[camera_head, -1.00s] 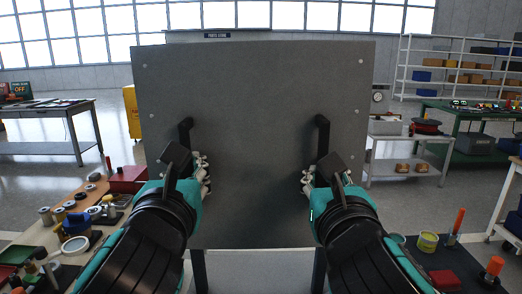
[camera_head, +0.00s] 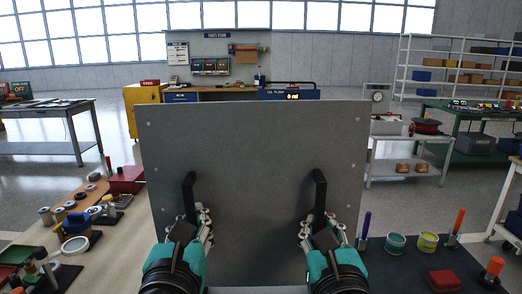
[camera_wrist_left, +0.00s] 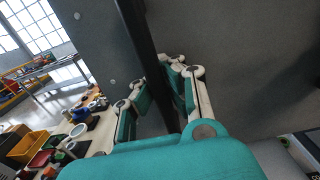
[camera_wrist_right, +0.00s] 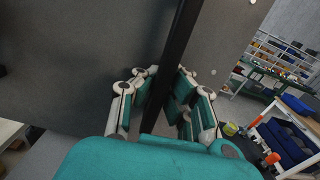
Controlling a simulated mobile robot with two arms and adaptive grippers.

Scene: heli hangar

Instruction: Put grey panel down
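The grey panel (camera_head: 256,145) stands roughly upright in front of me, with two black vertical handles. My left gripper (camera_head: 203,222) is at the left handle (camera_head: 189,195), and my right gripper (camera_head: 309,228) is at the right handle (camera_head: 319,192). In the left wrist view the left gripper's fingers (camera_wrist_left: 158,95) lie on both sides of the black handle. In the right wrist view the right gripper's fingers (camera_wrist_right: 160,95) also lie around its handle. Both look closed on the handles.
A workbench with jars, tins and a red box (camera_head: 127,180) lies on the left. A dark mat (camera_head: 405,262) with tins and orange-handled tools lies on the right. A yellow cabinet (camera_head: 146,108) and an oil pump sign (camera_head: 289,94) stand behind the panel.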

